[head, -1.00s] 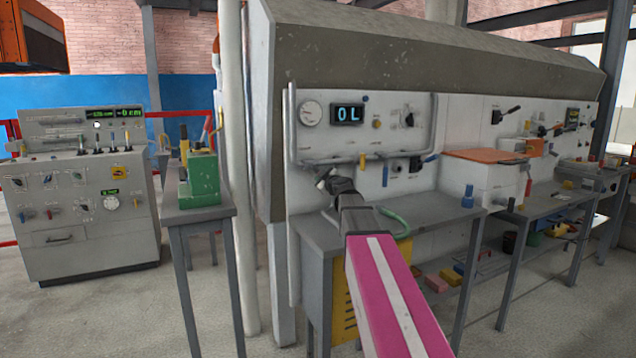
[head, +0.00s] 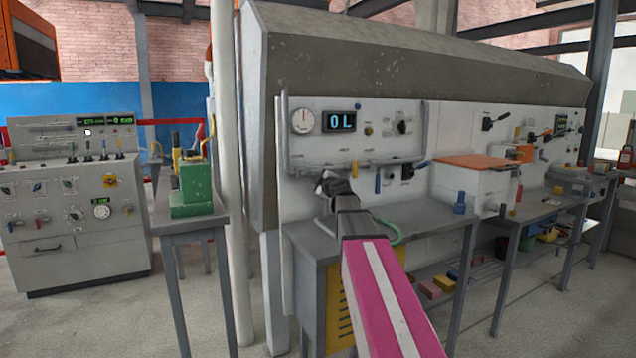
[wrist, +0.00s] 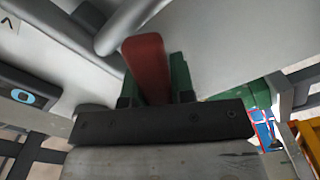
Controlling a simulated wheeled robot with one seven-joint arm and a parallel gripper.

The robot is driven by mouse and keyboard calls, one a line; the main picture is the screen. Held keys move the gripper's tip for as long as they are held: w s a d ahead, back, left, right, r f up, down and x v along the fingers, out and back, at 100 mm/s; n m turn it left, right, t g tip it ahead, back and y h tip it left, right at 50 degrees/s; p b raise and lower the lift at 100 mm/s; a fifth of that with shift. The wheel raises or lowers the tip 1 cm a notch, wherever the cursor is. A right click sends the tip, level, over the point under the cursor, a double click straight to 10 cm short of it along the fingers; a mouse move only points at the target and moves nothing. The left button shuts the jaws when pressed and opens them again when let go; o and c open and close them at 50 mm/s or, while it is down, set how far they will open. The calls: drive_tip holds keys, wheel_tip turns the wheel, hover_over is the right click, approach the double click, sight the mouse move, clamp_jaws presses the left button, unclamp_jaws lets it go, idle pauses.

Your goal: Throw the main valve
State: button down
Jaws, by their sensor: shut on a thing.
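My gripper (head: 330,186) is at the front of the white panel (head: 375,150), below its rail and above the grey bench. In the wrist view its green-tipped fingers (wrist: 156,88) are shut on a red lever handle (wrist: 147,65), which stands between them. In the head view this handle is hidden behind my gripper. A round gauge (head: 303,121) and a display (head: 347,122) reading "0L" sit above on the panel. Other handles are near: a yellow one (head: 355,169), a blue one (head: 377,180) and a blue-gripped lever (head: 424,164).
A bent grey rail (head: 310,166) runs across the panel just above my gripper. A white post (head: 230,200) and a green device (head: 192,187) on a small table are to the left. An orange-topped box (head: 470,180) stands right. Open floor lies in front.

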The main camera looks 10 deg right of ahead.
drive_tip(key=c, duration=1)
unclamp_jaws()
drive_tip(key=shift+o, duration=0.2)
drive_tip(key=shift+s, duration=0.1)
drive_tip(key=v, duration=1)
drive_tip(key=shift+s, duration=0.3)
drive_tip(key=shift+d, duration=0.1)
